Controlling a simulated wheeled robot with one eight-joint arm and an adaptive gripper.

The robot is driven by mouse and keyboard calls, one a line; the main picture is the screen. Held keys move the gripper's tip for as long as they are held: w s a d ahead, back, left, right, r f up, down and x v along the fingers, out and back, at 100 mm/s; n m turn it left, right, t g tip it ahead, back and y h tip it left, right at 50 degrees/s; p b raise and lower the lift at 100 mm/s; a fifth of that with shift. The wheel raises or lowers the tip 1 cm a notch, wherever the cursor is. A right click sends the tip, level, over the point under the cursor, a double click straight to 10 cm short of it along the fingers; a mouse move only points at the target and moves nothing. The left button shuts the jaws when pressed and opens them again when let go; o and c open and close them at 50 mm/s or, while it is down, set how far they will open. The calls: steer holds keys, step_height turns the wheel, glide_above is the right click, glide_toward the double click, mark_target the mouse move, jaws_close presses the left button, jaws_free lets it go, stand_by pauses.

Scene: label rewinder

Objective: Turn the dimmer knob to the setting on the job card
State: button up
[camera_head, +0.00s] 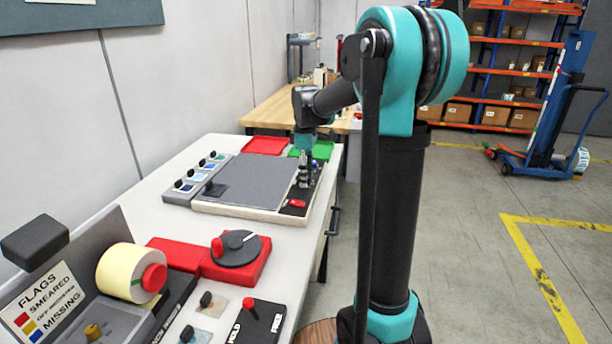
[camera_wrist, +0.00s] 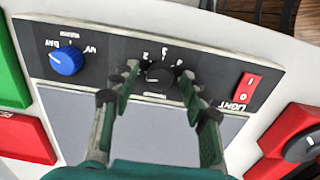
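The dimmer knob (camera_wrist: 159,74) is small and black on a dark control strip, with white numbers around it, 2 and 3 among them. Its pointer direction is too small to read. My gripper (camera_wrist: 160,76) is open, with its two fingertips on either side of the knob and a narrow gap showing at each side. In the head view my gripper (camera_head: 304,165) points down at the strip on the right edge of the light table (camera_head: 250,182), and hides the knob there. I cannot identify a job card in either view.
A red box with a black dial (camera_head: 237,249) stands nearer on the bench. Red (camera_head: 265,146) and green (camera_head: 322,150) trays lie beyond the light table.

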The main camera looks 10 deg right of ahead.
jaws_close()
steer(key=m, duration=0.4)
steer(key=shift+m, duration=0.3)
steer(key=m, duration=1.5)
stand_by(0.5)
